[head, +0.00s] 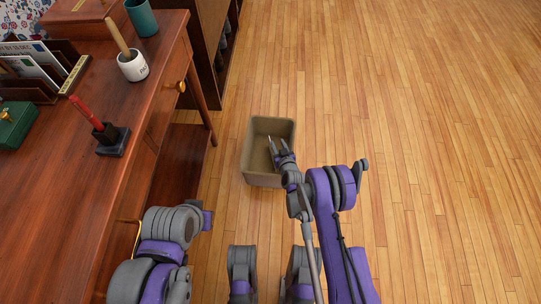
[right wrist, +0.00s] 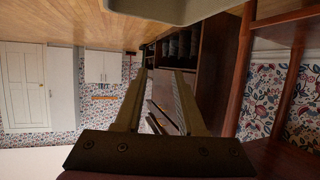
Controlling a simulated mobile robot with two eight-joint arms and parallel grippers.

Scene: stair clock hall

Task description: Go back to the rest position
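My right gripper (head: 277,143) is over the open beige bin (head: 258,178) on the floor, near its right side. Its two fingers are apart with nothing between them, which also shows in the right wrist view (right wrist: 160,78). The bin's edge also shows at the top of the right wrist view (right wrist: 170,8). The visible part of the bin's inside looks empty; the gripper hides some of it. My left arm is folded low at the left, beside the desk, and its gripper is not in view.
The wooden desk (head: 55,190) at the left carries a white cup (head: 133,67), a teal cup (head: 142,17), a dark holder with a red-handled item (head: 110,136), a letter rack and a green box (head: 15,124). A dark shelf (head: 207,50) stands behind. The floor to the right is clear.

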